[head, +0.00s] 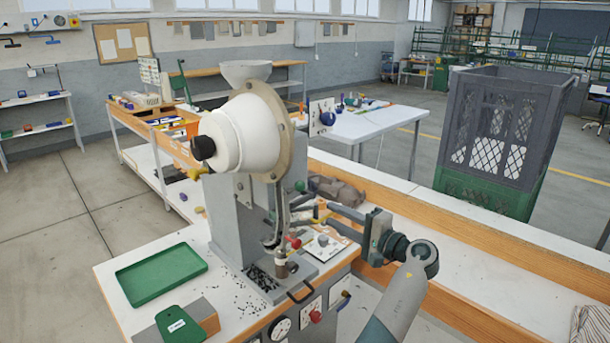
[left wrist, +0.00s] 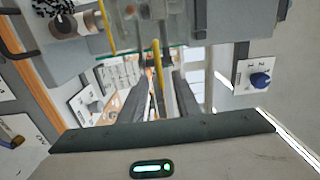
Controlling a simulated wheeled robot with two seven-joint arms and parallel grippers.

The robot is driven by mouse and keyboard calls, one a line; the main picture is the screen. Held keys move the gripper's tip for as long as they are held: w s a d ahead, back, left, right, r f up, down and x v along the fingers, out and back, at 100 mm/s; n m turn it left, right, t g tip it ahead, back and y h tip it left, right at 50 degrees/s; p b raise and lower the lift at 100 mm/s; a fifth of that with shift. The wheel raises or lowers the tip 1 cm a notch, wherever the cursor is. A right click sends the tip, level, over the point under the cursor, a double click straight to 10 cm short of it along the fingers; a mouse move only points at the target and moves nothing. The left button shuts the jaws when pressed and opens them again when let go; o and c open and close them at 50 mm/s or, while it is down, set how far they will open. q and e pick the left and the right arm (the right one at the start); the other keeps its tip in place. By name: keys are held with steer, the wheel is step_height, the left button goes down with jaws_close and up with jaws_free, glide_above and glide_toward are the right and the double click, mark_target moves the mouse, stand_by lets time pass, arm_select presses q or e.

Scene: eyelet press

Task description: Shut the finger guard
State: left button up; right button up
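The eyelet press (head: 245,205) stands on the bench, with a white hopper on top and a grey frame. My left gripper (head: 322,215) is at its right side, with two spread fingers pointing toward it. A thin yellow bar (left wrist: 157,65) shows between the fingertips of my left gripper (left wrist: 161,78) in the left wrist view; I cannot tell if they touch it. A second yellow bar (left wrist: 105,25) and clear panel-like parts lie beyond; they look like the finger guard, but its exact position is unclear. My right gripper is in neither view.
A green tray (head: 160,272) and a green labelled piece (head: 180,325) lie at the bench's left. Dark small bits are scattered near the press foot. A dark crate (head: 505,125) stands at right.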

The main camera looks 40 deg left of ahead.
arm_select(q)
steer(key=d, duration=0.8)
steer(key=shift+s+d+b, duration=0.35)
steer(key=shift+d+b, duration=0.05)
steer(key=shift+a, duration=0.1)
stand_by(0.6)
